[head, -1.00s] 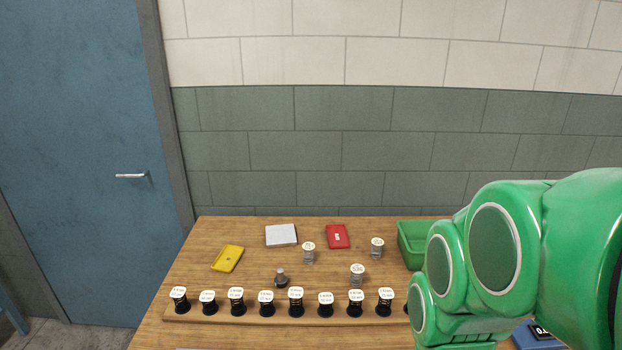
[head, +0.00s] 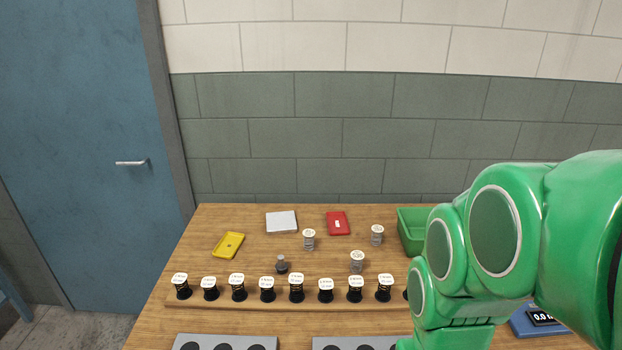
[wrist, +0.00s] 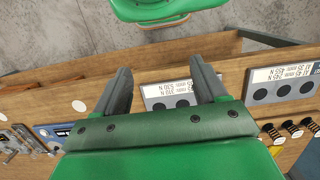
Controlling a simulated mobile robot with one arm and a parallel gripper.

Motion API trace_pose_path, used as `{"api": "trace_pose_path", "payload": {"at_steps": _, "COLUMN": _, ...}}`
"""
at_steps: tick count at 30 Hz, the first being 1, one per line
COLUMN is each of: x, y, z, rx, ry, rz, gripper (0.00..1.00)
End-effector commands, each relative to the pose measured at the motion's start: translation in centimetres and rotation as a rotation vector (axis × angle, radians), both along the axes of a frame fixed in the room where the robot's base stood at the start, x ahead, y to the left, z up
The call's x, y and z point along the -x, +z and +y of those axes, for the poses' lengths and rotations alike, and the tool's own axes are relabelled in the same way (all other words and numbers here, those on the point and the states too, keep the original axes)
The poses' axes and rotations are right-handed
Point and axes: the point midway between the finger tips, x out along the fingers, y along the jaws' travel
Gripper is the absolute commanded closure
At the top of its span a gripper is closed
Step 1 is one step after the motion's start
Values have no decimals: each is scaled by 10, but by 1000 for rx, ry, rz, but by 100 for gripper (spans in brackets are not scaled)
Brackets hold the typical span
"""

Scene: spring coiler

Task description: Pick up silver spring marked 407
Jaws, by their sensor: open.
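Three silver springs with round white tags stand on the wooden table: one left of middle (head: 309,240), one nearer the front (head: 357,262) and one at the right (head: 377,235). Their tag numbers are too small to read, so I cannot tell which is 407. My gripper (wrist: 164,84) is open and empty in the wrist view, its two fingers apart over the table's front edge area. In the head view my green arm covers the right side and my gripper's fingers do not show.
A row of black springs with white tags (head: 297,287) stands on a wooden strip before the silver ones. A small dark weight (head: 282,265), yellow tray (head: 228,245), white pad (head: 281,222), red tray (head: 338,223), green bin (head: 411,232) and blue scale (head: 533,321) surround them. Grey hole plates (head: 226,342) lie in front.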

Motion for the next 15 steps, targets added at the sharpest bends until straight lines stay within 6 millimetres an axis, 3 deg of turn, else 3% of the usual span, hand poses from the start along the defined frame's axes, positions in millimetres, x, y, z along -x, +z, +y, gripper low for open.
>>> {"api": "trace_pose_path", "payload": {"at_steps": 10, "x": -2, "y": 0, "z": 2, "rx": -4, "ry": -5, "rz": 2, "gripper": 33}}
{"api": "trace_pose_path", "payload": {"at_steps": 15, "x": -19, "y": 0, "z": 14, "rx": -45, "ry": -45, "rz": 14, "gripper": 33}}
